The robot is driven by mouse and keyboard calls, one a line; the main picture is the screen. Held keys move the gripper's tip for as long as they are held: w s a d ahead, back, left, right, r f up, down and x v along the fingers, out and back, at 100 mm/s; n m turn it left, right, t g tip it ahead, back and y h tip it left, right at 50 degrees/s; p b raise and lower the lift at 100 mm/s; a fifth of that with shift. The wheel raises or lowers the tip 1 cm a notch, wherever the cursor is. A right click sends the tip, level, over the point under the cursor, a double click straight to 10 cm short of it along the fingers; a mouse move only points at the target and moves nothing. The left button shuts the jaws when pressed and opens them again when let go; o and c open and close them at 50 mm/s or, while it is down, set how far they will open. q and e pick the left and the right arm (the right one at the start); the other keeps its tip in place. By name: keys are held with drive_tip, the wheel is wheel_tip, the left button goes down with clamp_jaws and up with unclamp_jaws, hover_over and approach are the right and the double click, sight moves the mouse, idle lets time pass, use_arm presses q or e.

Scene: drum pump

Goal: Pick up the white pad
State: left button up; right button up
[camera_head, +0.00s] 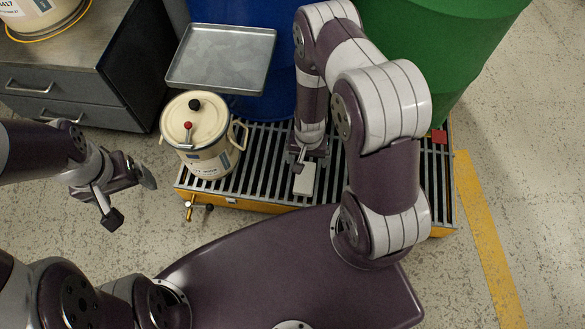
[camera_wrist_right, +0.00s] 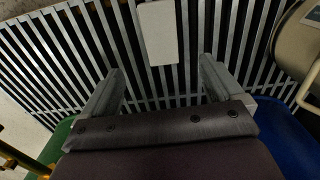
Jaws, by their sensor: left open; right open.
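The white pad (camera_head: 304,179) lies flat on the slatted grate of the yellow-sided platform, just in front of my right gripper (camera_head: 309,160). In the right wrist view the pad (camera_wrist_right: 157,32) is a pale rectangle at the top centre, beyond the fingertips. My right gripper (camera_wrist_right: 158,75) points down at the grate, open and empty, with the pad roughly in line with the gap between its fingers. My left gripper (camera_head: 132,198) is open and empty over the floor at the left, apart from the platform.
A blue drum (camera_head: 270,105) and a green drum (camera_head: 450,45) stand at the back. A brass valve (camera_head: 196,208) sticks out in front.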

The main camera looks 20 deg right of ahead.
sight(305, 177)
wheel_tip(305, 177, down, 8)
drive_tip(key=b, duration=0.5)
drive_tip(key=shift+r, duration=0.15)
drive_tip(key=f+b, duration=0.4)
drive_tip(key=f, duration=0.1)
drive_tip(key=shift+s+a+f, duration=0.15)
drive_tip(key=shift+s+a, duration=0.05)
drive_tip(key=shift+r, duration=0.2)
drive_tip(key=c, duration=1.1)
drive_tip(key=shift+r, duration=0.15)
